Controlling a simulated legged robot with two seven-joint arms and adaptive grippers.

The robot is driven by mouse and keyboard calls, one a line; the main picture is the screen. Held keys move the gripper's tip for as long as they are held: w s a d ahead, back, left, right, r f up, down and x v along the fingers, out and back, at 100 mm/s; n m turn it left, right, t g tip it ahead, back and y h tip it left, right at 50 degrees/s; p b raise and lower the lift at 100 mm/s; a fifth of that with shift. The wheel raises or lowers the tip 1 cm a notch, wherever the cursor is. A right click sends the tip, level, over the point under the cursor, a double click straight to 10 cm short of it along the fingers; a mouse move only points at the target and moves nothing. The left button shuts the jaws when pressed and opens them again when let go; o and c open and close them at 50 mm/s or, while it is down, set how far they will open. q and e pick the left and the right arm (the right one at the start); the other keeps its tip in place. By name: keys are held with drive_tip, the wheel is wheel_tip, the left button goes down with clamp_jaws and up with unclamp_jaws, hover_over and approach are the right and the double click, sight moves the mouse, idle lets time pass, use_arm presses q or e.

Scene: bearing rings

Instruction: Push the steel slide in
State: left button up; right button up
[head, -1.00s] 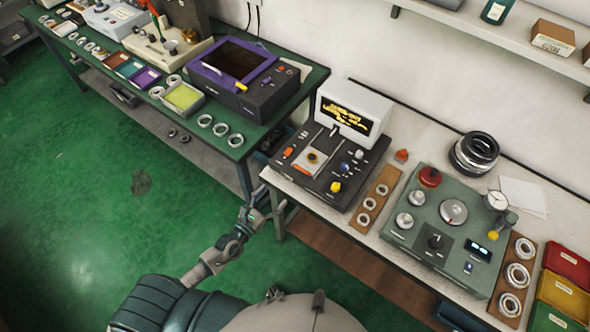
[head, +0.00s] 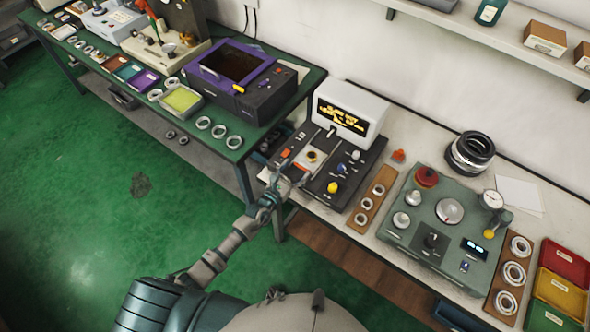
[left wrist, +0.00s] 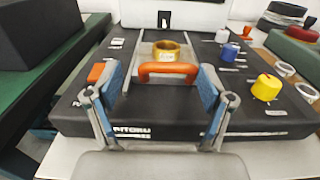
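The steel slide (head: 303,163) is a pale plate in the dark machine (head: 341,182), with a brass ring (left wrist: 172,50) on it. An orange handle (left wrist: 168,69) crosses its near end in the left wrist view. My left gripper (head: 285,177) is at the machine's front edge. In the left wrist view its blue-padded fingers (left wrist: 164,92) are spread wide, one on each side of the handle, with a gap to it. The gripper holds nothing. My right gripper is not in view.
A yellow knob (left wrist: 266,87) and a blue knob (left wrist: 229,52) stand right of the slide, and an orange button (left wrist: 96,72) left of it. A white display box (head: 347,110) stands behind. A wooden ring tray (head: 372,200) and a green tester (head: 442,228) are to the right.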

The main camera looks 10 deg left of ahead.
sight(306, 164)
use_arm(q)
drive_tip(key=shift+d, duration=0.75)
drive_tip(key=c, duration=0.7)
drive_tip(key=shift+d, duration=0.2)
drive_tip(key=c, duration=0.7)
drive_tip(key=shift+a, duration=0.4)
drive_tip(key=shift+b+x, duration=0.5)
drive_tip(key=shift+x, duration=0.65)
drive_tip(key=x, duration=0.2)
drive_tip(key=shift+w+d+b, duration=0.2)
drive_tip(key=shift+w+b, duration=0.1)
drive_tip(key=shift+b, duration=0.05)
drive_tip(key=shift+w, duration=0.1)
drive_tip(key=o, duration=1.3)
drive_tip(key=shift+o, duration=0.5)
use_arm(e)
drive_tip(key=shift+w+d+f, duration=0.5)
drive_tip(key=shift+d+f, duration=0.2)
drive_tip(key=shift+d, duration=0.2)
